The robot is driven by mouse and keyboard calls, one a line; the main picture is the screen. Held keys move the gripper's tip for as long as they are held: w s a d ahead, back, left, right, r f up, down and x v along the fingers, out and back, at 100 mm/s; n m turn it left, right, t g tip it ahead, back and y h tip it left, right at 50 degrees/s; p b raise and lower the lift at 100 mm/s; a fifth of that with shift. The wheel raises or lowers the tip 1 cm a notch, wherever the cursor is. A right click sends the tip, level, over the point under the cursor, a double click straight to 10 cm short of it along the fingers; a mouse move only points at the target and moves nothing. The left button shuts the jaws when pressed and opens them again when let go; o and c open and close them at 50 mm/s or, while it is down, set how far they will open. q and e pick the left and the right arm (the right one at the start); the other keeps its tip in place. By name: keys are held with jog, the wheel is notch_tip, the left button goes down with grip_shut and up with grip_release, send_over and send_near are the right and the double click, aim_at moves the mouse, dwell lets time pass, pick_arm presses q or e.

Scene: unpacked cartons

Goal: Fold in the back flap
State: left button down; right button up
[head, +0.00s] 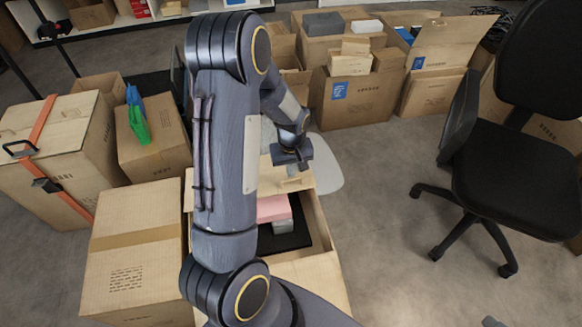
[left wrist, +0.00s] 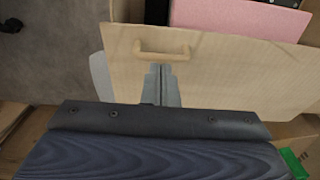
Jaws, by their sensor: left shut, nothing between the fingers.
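The open carton (head: 325,255) stands below my left arm. Its back flap (head: 308,181) is a light tan panel with a small handle near one edge, and it stretches over the far end of the opening. In the left wrist view the flap (left wrist: 230,75) fills the middle, with the handle (left wrist: 150,47) just beyond the fingertips. My left gripper (head: 297,170) is shut and empty over the flap; its fingers (left wrist: 160,75) point at the handle. Whether they touch the panel, I cannot tell. My left arm hides part of the carton. My right gripper is out of view.
The carton holds a pink block (head: 273,208), a grey block (head: 283,227) and something dark. A closed carton (head: 130,250) stands close on the left. Filled cartons (head: 350,105) stand behind. A black office chair (head: 520,150) is at right, with bare floor before it.

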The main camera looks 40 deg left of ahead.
aim_at(292, 186)
pick_arm(q)
jog(key=f, duration=0.1)
jog(key=d+f+b, duration=0.1)
jog(key=s+f, duration=0.1)
jog(key=shift+d+f+b, duration=0.15)
jog(key=shift+b, duration=0.2)
jog(key=shift+r, duration=0.35)
notch_tip(292, 186, up, 7)
jog(key=p, duration=0.2)
jog(key=shift+r+p, duration=0.15)
jog(key=shift+p, duration=0.25)
